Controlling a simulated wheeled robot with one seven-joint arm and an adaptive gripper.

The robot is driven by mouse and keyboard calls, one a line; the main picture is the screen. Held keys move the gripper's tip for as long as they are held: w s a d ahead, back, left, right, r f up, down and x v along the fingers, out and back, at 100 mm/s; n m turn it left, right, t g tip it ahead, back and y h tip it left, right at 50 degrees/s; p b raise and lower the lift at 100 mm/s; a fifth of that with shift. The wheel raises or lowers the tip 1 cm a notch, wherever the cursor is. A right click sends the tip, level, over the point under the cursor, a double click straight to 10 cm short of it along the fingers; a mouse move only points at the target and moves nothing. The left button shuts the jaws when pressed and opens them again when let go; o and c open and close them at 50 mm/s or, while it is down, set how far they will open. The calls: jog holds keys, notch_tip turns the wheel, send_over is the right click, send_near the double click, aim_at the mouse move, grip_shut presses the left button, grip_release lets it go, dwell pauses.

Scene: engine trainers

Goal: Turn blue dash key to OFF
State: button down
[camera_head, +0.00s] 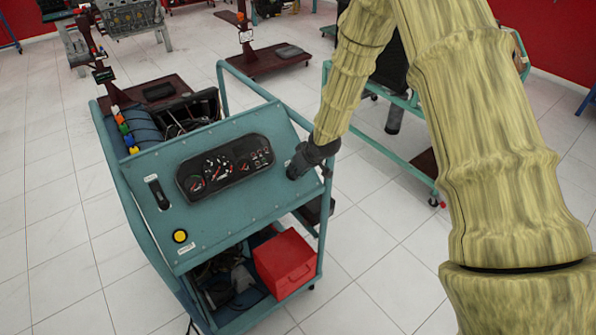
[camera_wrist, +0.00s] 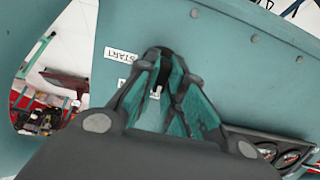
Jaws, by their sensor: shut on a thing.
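The blue-green dash panel (camera_head: 235,200) sits sloped on top of a wheeled engine trainer cart. My gripper (camera_head: 296,168) is at the right part of this panel, right of the gauge cluster (camera_head: 225,168). In the wrist view my gripper (camera_wrist: 167,62) has its fingertips close together against the panel face. It is shut on the key, which the fingers almost wholly hide; only a dark bit shows between them.
The panel also has a yellow button (camera_head: 180,236) and a black slotted part (camera_head: 158,193). A red box (camera_head: 285,263) is on the cart's lower shelf. A teal tube rail (camera_head: 262,85) rises behind the panel. Another teal stand (camera_head: 400,150) is to the right. White tiled floor is clear at left.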

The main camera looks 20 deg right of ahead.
dwell(0.4)
jog(key=c, duration=1.5)
grip_release()
jog(key=shift+v, duration=6)
jog(key=s+a+f+m+g+b, duration=0.1)
jog(key=s+f, duration=0.4)
jog(key=f, duration=0.2)
jog(key=s+a+f+g, duration=0.1)
jog(key=s+a+f, duration=0.1)
jog(key=s+f, duration=0.45)
jog(key=s+f+m+g, duration=0.1)
jog(key=s+f, duration=0.5)
jog(key=s, duration=0.4)
jog(key=s+f+m+g+h+b, duration=0.1)
jog(key=s+f, duration=0.6)
jog(key=s, duration=0.3)
jog(key=s+d+f+m+g+h, duration=0.1)
jog(key=s+f+g, duration=0.1)
jog(key=s+f, duration=0.5)
jog(key=shift+s+b, duration=0.4)
jog(key=shift+s, duration=1.7)
